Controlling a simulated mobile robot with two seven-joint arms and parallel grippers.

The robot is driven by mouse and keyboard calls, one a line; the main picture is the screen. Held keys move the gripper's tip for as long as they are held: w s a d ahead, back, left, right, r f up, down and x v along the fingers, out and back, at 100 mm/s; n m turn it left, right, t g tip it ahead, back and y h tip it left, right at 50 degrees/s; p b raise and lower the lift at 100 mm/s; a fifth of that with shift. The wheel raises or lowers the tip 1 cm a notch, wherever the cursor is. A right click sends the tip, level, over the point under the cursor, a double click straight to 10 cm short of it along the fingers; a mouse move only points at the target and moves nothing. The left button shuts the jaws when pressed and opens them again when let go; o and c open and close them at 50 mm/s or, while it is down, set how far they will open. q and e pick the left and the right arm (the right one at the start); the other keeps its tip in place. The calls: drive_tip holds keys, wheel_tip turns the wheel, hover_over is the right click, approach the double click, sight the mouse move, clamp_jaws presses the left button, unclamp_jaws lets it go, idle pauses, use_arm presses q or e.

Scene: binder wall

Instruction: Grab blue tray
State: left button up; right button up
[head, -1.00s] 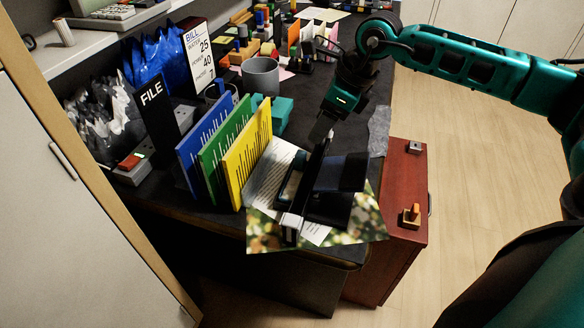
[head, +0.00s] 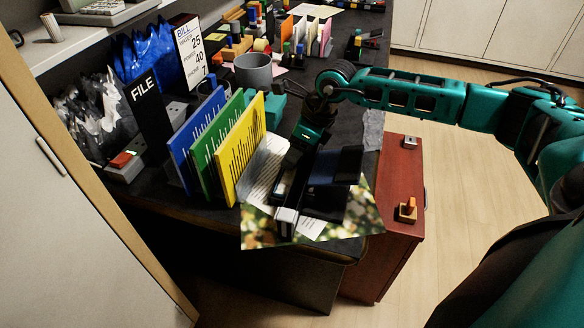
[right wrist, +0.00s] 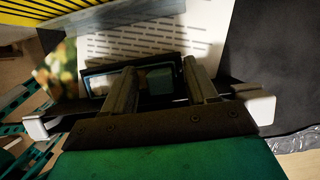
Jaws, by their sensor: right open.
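My right gripper (head: 295,158) reaches down over the near edge of the dark desk. In the right wrist view its two fingers (right wrist: 160,80) are apart, above a small dark-rimmed tray-like thing (right wrist: 100,84) with a bluish inside. The fingers hide part of it, and I cannot tell whether they touch it. In the head view dark navy panels (head: 347,165) stand just right of the gripper. I cannot tell which of these is the blue tray. My left gripper is out of view.
Blue (head: 190,145), green (head: 215,150) and yellow (head: 243,150) upright boards stand left of the gripper. Printed paper (head: 262,172) and a floral sheet (head: 358,215) lie around it. A grey mug (head: 254,72) stands behind. A red cabinet (head: 400,215) is at right.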

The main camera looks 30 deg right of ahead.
drive_tip(key=c, duration=1)
drive_tip(key=shift+c, duration=0.2)
